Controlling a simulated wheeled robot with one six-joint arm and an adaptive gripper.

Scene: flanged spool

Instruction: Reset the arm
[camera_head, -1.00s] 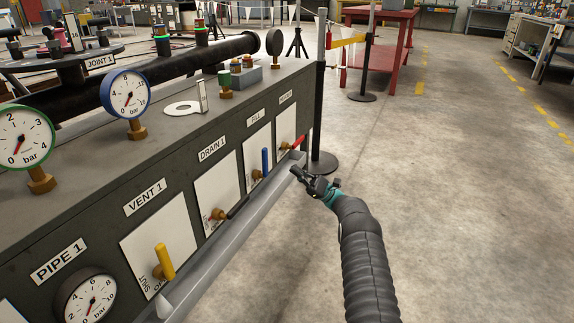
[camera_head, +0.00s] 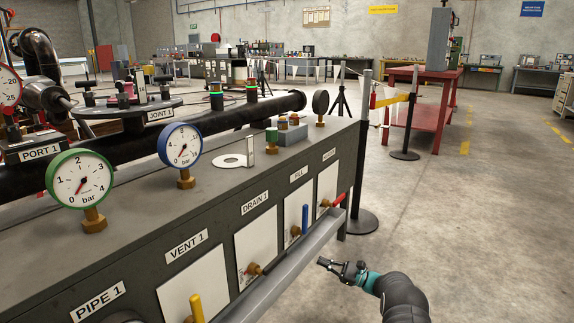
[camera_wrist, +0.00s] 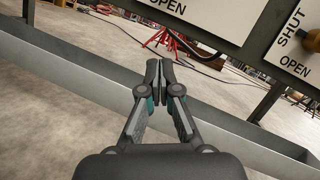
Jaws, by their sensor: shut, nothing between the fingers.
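My gripper (camera_head: 341,267) is at the lower right in the head view, to the right of the bench's grey front trough (camera_head: 290,275) and apart from the valves. In the wrist view my gripper (camera_wrist: 159,72) shows with its two fingers together and nothing between them. It points towards the trough (camera_wrist: 75,90) and the underside of the bench. My arm reaches up from the bottom of the head view.
The grey bench (camera_head: 225,200) carries a green gauge (camera_head: 80,180), a blue gauge (camera_head: 180,145) and valves with yellow (camera_head: 197,308), blue (camera_head: 304,220) and red (camera_head: 338,199) handles. A barrier post (camera_head: 404,154) and a red table (camera_head: 425,95) stand beyond. The floor on the right is clear.

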